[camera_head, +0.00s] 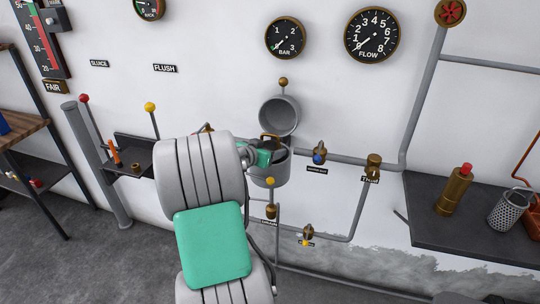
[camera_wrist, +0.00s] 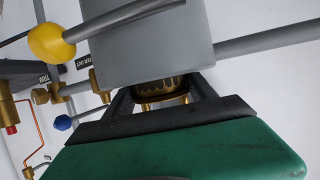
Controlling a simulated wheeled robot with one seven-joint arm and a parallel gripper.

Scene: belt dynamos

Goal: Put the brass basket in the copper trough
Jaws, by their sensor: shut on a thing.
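My gripper (camera_head: 264,156) is at the mouth of a grey wall pot (camera_head: 270,180), partly hidden by my arm. It is shut on a brass thing, which seems to be the brass basket (camera_head: 270,138); only a small curved part shows above the pot. In the wrist view, the basket (camera_wrist: 160,86) shows as a dark brass band between the fingers, mostly hidden behind a grey surface. I cannot tell how deep it sits in the pot. A copper-coloured container, likely the copper trough (camera_head: 532,222), stands at the right edge, cut off by the frame.
The pot's round lid (camera_head: 279,116) is raised. Pipes and valves surround the pot, with a blue-knobbed valve (camera_head: 319,157) close right. The right-hand dark shelf (camera_head: 440,225) holds a brass bottle (camera_head: 455,191) and a grey mesh basket (camera_head: 504,211). A yellow-knobbed lever (camera_wrist: 52,44) is near the wrist.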

